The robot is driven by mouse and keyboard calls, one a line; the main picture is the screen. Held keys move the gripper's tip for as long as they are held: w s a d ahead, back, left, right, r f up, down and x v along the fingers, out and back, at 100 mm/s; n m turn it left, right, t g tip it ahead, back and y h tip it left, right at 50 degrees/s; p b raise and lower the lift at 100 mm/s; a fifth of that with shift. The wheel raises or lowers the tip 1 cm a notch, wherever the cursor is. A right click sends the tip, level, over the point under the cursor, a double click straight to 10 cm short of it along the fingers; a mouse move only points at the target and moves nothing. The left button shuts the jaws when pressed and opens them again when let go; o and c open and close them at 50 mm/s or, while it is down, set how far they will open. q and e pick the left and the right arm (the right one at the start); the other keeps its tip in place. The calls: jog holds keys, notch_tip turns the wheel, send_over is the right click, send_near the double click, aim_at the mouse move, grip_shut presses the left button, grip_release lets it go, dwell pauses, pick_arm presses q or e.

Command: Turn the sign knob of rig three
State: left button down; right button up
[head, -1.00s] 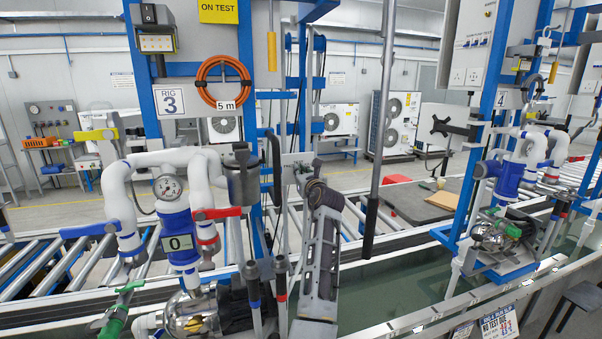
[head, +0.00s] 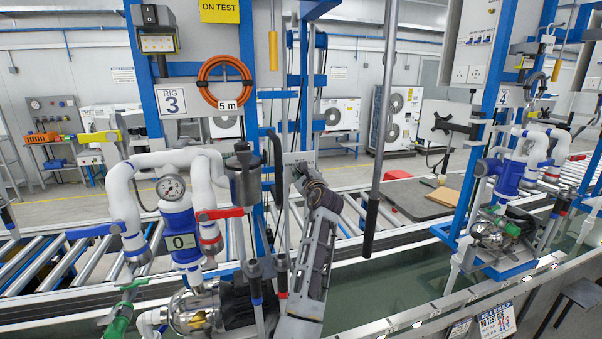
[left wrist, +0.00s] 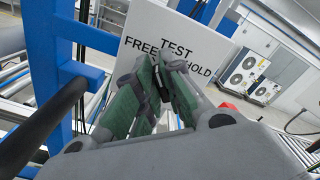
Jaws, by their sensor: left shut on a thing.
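Rig three is marked by its white number plate (head: 171,101) on a blue post. The sign plate (left wrist: 178,38) fills the middle of the left wrist view, lettered TEST, FREE and HOLD; part of the lettering is covered by my fingers. In the head view its edge (head: 298,157) shows right of the grey canister. In the head view my arm covers most of this gripper. A yellow ON TEST sign (head: 219,11) hangs above the rig.
White pipework with a gauge (head: 171,187), a red lever (head: 219,213) and the grey canister (head: 243,178) stand left of my arm. Rig four (head: 505,175) is further right.

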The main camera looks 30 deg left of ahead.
pick_arm(q)
jog(key=shift+f+n, duration=0.1)
jog(key=shift+n, duration=0.4)
jog(key=c, duration=1.5)
grip_release()
jog(key=shift+c, duration=0.2)
jog(key=shift+s+d, duration=0.1)
jog(key=shift+s, duration=0.05)
jog(key=v, duration=0.7)
jog(key=shift+d, duration=0.15)
